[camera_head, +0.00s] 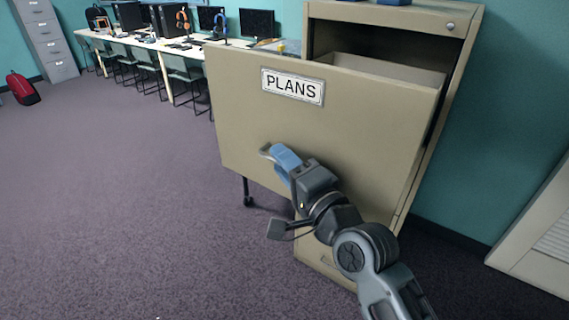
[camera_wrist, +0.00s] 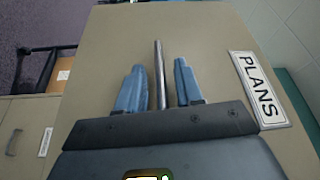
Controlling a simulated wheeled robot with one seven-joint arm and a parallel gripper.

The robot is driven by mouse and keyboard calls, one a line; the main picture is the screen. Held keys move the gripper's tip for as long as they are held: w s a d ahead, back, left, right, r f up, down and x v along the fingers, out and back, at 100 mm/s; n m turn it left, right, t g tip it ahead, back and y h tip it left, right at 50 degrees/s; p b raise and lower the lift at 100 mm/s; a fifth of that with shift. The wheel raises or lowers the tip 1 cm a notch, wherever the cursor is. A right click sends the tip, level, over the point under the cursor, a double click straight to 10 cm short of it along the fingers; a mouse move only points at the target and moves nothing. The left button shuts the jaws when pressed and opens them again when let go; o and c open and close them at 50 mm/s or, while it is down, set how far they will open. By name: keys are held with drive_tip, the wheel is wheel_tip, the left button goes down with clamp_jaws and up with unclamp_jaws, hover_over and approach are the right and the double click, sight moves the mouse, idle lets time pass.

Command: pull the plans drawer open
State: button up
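The plans drawer (camera_head: 370,135) has a large tan front with a white PLANS label (camera_head: 292,86). It stands well out from the tan cabinet (camera_head: 455,60), with its open top showing behind the front. In the wrist view the drawer front (camera_wrist: 205,30) fills most of the picture, with the label (camera_wrist: 258,88) at right. A metal bar handle (camera_wrist: 159,60) runs between the blue fingers of my gripper (camera_wrist: 159,75). The fingers are apart, with a gap on each side of the bar. In the head view my gripper (camera_head: 281,158) is at the drawer front's lower middle.
A long table (camera_head: 150,42) with monitors and several chairs stands at the back. A red backpack (camera_head: 23,88) lies at far left. A pale panelled unit (camera_head: 540,235) stands at right. The purple carpet (camera_head: 110,200) is clear to the left.

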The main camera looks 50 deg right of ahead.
drive_tip(key=shift+s, duration=0.1)
drive_tip(key=b+v, duration=0.2)
drive_tip(key=v, duration=0.5)
drive_tip(key=shift+s+b, duration=0.3)
drive_tip(key=shift+b, duration=0.05)
drive_tip(key=shift+a+f, duration=0.1)
